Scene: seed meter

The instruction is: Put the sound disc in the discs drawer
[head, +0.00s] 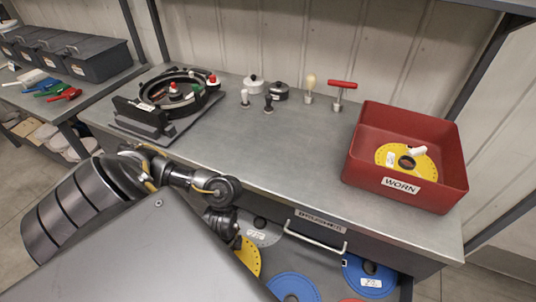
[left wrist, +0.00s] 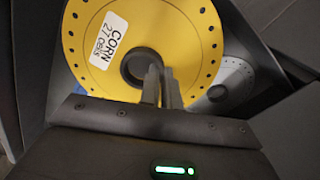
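A yellow disc labelled CORN 27 cells (left wrist: 195,35) fills much of the left wrist view; it has a dark hub and small holes near its rim. In the head view this yellow disc (head: 248,259) shows partly behind my arm, at the open discs drawer (head: 335,262). My left gripper (left wrist: 162,88) has its fingers close together at the disc's hub. I cannot tell whether they grip it. In the head view the fingertips are hidden. Another yellow disc (head: 420,164) lies in the red WORN bin (head: 405,187). My right gripper is not in view.
The drawer also holds a grey disc (head: 262,233), blue discs (head: 370,277) and a partly visible red disc. The black seed meter (head: 183,92) stands on the bench at left. Small tools and pots line the back. The bench middle is clear.

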